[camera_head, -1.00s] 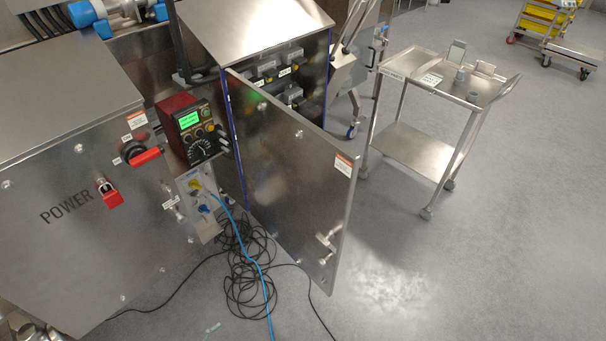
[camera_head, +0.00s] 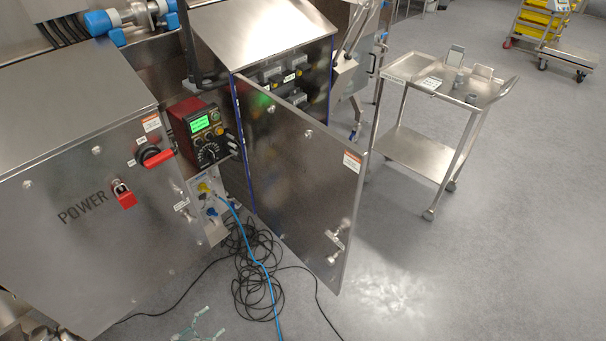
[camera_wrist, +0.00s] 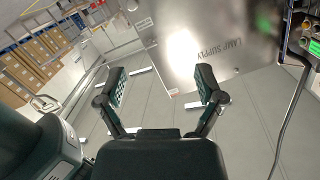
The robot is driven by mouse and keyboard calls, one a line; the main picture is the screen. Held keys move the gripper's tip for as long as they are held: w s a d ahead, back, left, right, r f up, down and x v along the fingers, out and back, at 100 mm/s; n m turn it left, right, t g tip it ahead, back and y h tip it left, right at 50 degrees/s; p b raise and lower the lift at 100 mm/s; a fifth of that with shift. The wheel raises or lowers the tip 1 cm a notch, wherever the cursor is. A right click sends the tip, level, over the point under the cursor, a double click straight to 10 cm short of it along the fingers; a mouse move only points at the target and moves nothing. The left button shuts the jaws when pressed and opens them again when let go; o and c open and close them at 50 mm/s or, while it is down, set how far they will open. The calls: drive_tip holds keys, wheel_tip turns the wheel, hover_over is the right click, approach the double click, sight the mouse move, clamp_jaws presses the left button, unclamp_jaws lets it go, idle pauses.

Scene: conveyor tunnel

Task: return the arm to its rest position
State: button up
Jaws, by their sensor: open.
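My gripper (camera_wrist: 160,88) shows in the wrist view with its two dark fingers spread apart and nothing between them. It is open and empty. Beyond it is a steel panel marked "LAMP SUPPLY" (camera_wrist: 215,45), seen tilted. The head view does not show the gripper clearly. Part of my arm's dark body fills the lower left of the wrist view.
In the head view, a steel POWER cabinet (camera_head: 75,240) stands at left and an open cabinet door (camera_head: 305,195) juts out at centre. Black cables (camera_head: 258,275) lie coiled on the floor. A steel cart (camera_head: 420,150) stands at right. The floor (camera_head: 500,260) at lower right is clear.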

drive_tip(key=w+a+r+n+y, duration=0.1)
drive_tip(key=w+a+r+y, duration=0.2)
drive_tip(key=w+r, duration=0.65)
drive_tip(key=w+a+r+y, duration=0.2)
drive_tip(key=w+r+y, duration=0.2)
drive_tip(key=w+r, duration=0.55)
drive_tip(key=w+d+r+n+y, duration=0.1)
drive_tip(key=w+d+r+y, duration=0.2)
drive_tip(key=r, duration=0.5)
drive_tip(key=w+d+r+n+y, duration=0.2)
drive_tip(key=w+d+r, duration=0.15)
drive_tip(key=r, duration=0.35)
drive_tip(key=w+d+r+n+y, duration=0.15)
drive_tip(key=w+r, duration=0.25)
drive_tip(key=r, duration=0.4)
drive_tip(key=s+d+r+n+g+y, duration=0.1)
drive_tip(key=s+d+r+n, duration=0.15)
drive_tip(key=d+r, duration=0.35)
drive_tip(key=s+d+r+n+g+y, duration=0.1)
drive_tip(key=s+d+r, duration=0.2)
drive_tip(key=d, duration=0.5)
drive_tip(key=s+d+f+n+g+h, duration=0.1)
drive_tip(key=s+d+f+g+h, duration=0.1)
drive_tip(key=s+d, duration=1.1)
drive_tip(key=s+d+f+n+g+h, duration=0.1)
drive_tip(key=s+d+f+g+h, duration=0.1)
drive_tip(key=s+d, duration=1.1)
drive_tip(key=shift+s+d+n+g+h, duration=0.15)
drive_tip(key=shift+s+n+g+h, duration=0.15)
drive_tip(key=shift+s+g+h, duration=0.55)
